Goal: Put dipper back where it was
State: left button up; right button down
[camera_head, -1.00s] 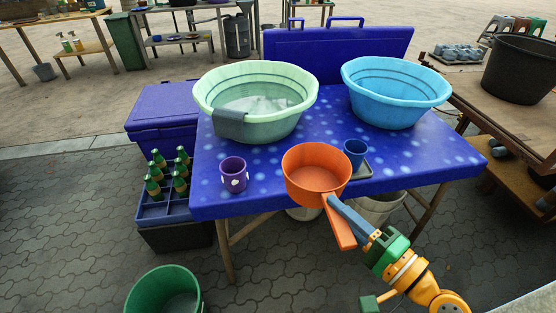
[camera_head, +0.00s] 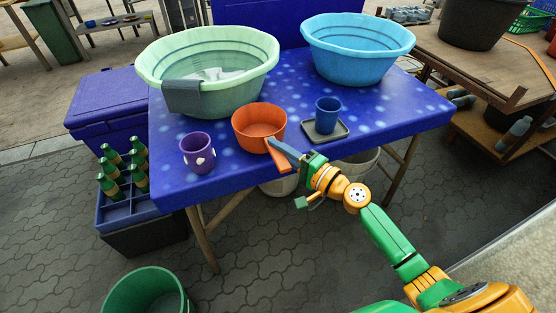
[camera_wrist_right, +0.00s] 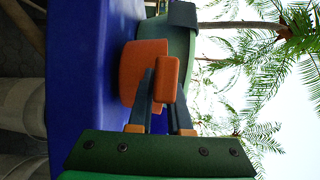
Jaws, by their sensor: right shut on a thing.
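The orange dipper (camera_head: 258,122) is at the front of the blue spotted table (camera_head: 225,165), between the purple mug and the blue cup. Its bowl is upright, and its handle points over the front edge. My right gripper (camera_head: 282,152) is shut on the handle. In the right wrist view the fingers (camera_wrist_right: 160,95) sit on either side of the handle, with the orange bowl (camera_wrist_right: 140,65) beyond at the table's edge. Whether the bowl rests fully on the table is hard to tell. My left gripper is not in view.
A purple mug (camera_head: 198,153) stands left of the dipper. A blue cup (camera_head: 327,115) stands on a grey tray (camera_head: 340,132) to the right. A pale green basin (camera_head: 220,95) with a grey cloth (camera_head: 181,97) and a blue basin (camera_head: 360,65) stand behind.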

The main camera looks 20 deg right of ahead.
jog(key=shift+f, duration=0.65)
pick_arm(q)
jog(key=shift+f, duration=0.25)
pick_arm(e)
jog(key=shift+r, duration=0.1)
jog(key=c, duration=0.8)
grip_release()
jog(key=shift+c, duration=0.2)
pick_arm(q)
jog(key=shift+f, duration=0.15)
